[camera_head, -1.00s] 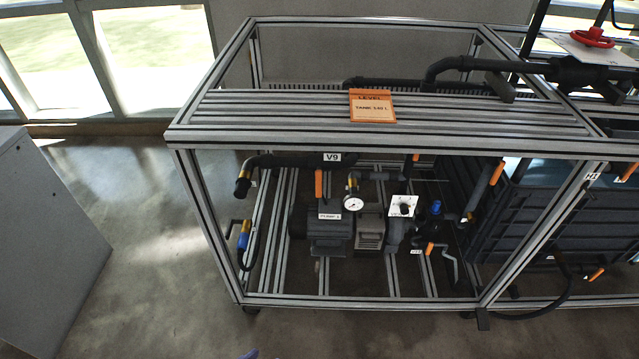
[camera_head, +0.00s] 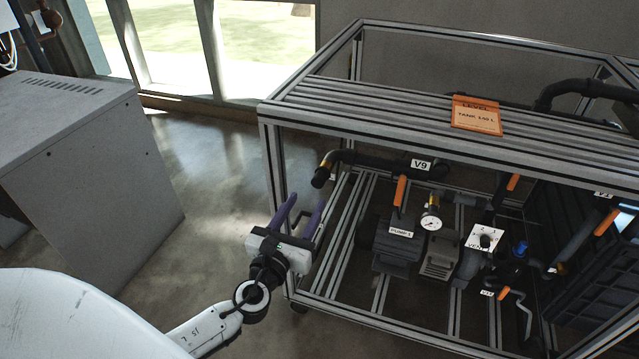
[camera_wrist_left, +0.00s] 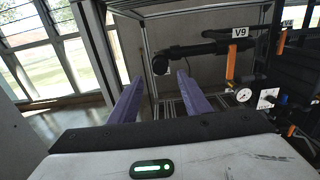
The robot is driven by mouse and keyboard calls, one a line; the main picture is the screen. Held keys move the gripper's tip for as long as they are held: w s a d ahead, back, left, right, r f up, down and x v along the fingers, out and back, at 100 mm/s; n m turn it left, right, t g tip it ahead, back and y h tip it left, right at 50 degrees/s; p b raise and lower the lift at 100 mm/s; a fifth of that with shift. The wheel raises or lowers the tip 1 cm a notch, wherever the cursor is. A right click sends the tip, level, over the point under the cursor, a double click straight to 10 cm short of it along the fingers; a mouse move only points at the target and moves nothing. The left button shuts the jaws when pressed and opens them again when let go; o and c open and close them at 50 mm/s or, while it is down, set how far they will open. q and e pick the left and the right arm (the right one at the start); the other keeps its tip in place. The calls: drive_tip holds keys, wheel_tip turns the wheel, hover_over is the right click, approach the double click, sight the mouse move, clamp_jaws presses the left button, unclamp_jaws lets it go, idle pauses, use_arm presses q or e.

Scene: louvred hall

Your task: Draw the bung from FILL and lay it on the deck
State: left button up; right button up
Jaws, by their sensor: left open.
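No FILL label can be read in either view, and I cannot single out a bung. A dark pipe with a brass band, labelled V9, ends in a black open-looking end (camera_head: 320,178) at the rack's left side; it also shows in the left wrist view (camera_wrist_left: 160,65). The slatted metal top (camera_head: 370,105) of the rack, perhaps the deck, carries an orange LEVEL card. My left gripper (camera_head: 306,204) is open and empty, its purple fingers in front of the rack's left corner, below and left of the pipe end. The fingers also show in the left wrist view (camera_wrist_left: 158,84). My right gripper is not seen.
A grey cabinet (camera_head: 100,170) stands at the left, with bare floor (camera_head: 190,230) between it and the rack. Inside the rack are a pump (camera_head: 395,250), a pressure gauge (camera_head: 431,223) and orange-handled valves (camera_head: 400,190). Rack posts and rails stand close by my left gripper.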

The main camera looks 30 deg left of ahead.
sight(317, 184)
use_arm(q)
drive_tip(key=shift+b+x, duration=0.5)
drive_tip(key=shift+x, duration=4.35)
drive_tip(key=shift+d, duration=0.1)
drive_tip(key=shift+c, duration=0.2)
clamp_jaws()
